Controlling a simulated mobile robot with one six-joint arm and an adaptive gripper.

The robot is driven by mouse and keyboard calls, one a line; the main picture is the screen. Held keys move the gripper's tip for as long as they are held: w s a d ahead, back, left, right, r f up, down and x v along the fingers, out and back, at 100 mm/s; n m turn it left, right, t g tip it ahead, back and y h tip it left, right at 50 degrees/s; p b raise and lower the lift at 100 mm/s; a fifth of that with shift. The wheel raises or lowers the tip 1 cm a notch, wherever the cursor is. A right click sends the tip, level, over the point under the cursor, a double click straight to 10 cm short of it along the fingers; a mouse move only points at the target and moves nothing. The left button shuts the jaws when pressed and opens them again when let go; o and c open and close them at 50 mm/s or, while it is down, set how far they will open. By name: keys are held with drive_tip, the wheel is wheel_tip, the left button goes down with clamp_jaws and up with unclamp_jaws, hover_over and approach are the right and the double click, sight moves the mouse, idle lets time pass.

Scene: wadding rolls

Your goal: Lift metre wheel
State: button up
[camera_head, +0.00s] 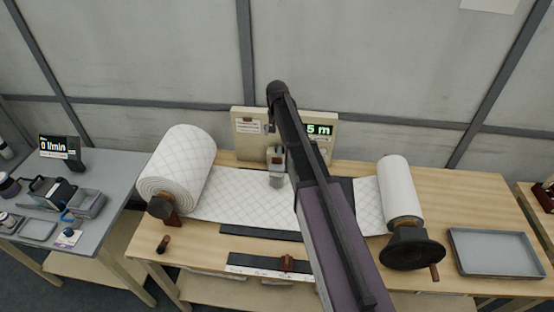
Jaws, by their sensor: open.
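The metre wheel (276,181) appears as a small grey part below a pale bracket, at the middle of the white quilted wadding (238,196). It seems to rest on the wadding, but it is too small to tell contact. Behind it stands a beige counter housing (249,139) with a lit display (320,129) reading "5 m", partly covered by my arm. My arm reaches up from the lower right to a dark joint at the top, just right of the wheel. My gripper cannot be made out; my arm may hide it.
A large wadding roll (178,165) is at left, and a smaller roll (398,187) with a black handwheel (411,249) is at right. A grey tray (495,252) lies at far right. A black strip (262,232) crosses the wooden table. A grey side table (110,170) holds devices.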

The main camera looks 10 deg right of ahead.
sight(277, 157)
drive_tip(key=shift+f, duration=0.1)
wheel_tip(277, 157, down, 14)
drive_tip(key=b, duration=1.3)
drive_tip(key=shift+r+b, duration=0.2)
drive_tip(key=shift+b, duration=0.2)
drive_tip(key=c, duration=1.3)
